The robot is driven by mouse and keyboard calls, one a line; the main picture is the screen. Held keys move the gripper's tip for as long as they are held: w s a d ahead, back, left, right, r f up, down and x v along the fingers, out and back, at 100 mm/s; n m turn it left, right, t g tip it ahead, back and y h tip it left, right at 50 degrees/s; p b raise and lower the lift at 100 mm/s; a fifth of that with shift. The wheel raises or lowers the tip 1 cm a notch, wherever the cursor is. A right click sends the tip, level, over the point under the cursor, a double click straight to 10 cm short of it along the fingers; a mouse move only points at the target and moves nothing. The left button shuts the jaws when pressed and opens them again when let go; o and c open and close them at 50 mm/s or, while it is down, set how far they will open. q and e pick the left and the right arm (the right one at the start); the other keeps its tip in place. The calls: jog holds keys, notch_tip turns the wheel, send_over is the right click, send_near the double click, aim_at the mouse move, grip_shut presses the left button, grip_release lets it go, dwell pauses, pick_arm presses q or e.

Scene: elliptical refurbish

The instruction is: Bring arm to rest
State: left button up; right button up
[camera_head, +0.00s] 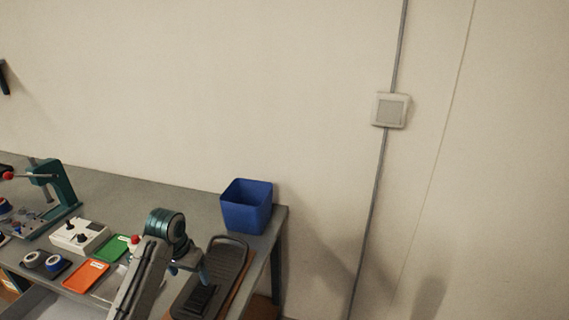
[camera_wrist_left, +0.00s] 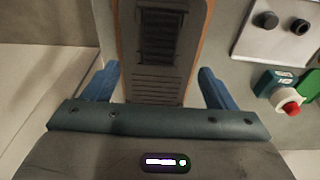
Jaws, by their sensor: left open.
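My left arm (camera_head: 146,277) reaches up over the near part of the workbench in the head view. Its gripper (camera_head: 190,269) is beside and partly in front of a black long device with a handle (camera_head: 228,262). In the left wrist view the two blue fingers of the gripper (camera_wrist_left: 158,78) are spread wide with nothing held between them. The black device (camera_wrist_left: 158,88) with its brown edge lies below, in the gap between the fingers. I cannot tell the exact height of the gripper above it. My right gripper is not in view.
On the grey workbench (camera_head: 150,190) are a blue bin (camera_head: 247,208), a green tray (camera_head: 112,249), an orange tray (camera_head: 86,275), a white control box (camera_head: 79,236) and a teal press (camera_head: 61,184). A red-button box (camera_wrist_left: 284,92) is right of the gripper. Bare wall is right of the bench.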

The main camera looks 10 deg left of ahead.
pick_arm(q)
jog(key=s+d+f, duration=0.1)
jog(key=s, duration=0.1)
jog(key=s+f, duration=0.1)
jog(key=f, duration=0.1)
jog(key=s+d+f, duration=0.1)
jog(key=s+f, duration=0.1)
jog(key=shift+s+d+f, duration=0.1)
jog(key=shift+s+d, duration=0.2)
jog(key=shift+d, duration=0.05)
jog(key=s+d+f+t+y, duration=0.1)
jog(key=s+d, duration=0.2)
jog(key=s, duration=0.9)
jog(key=s+d+f+t, duration=0.15)
jog(key=s+d, duration=0.25)
jog(key=s, duration=0.9)
jog(key=a+f+g+b, duration=0.25)
jog(key=f+b, duration=0.35)
jog(key=f, duration=3)
jog(key=s+a+f+b, duration=0.1)
jog(key=s+f+b, duration=0.1)
jog(key=s+f, duration=0.7)
jog(key=s+a+f+b, duration=0.1)
jog(key=s+f+b, duration=0.2)
jog(key=s+f, duration=0.6)
notch_tip(320, 180, down, 6)
jog(key=shift+f+n+g, duration=0.15)
jog(key=shift+n+g, duration=0.15)
jog(key=shift+s, duration=0.1)
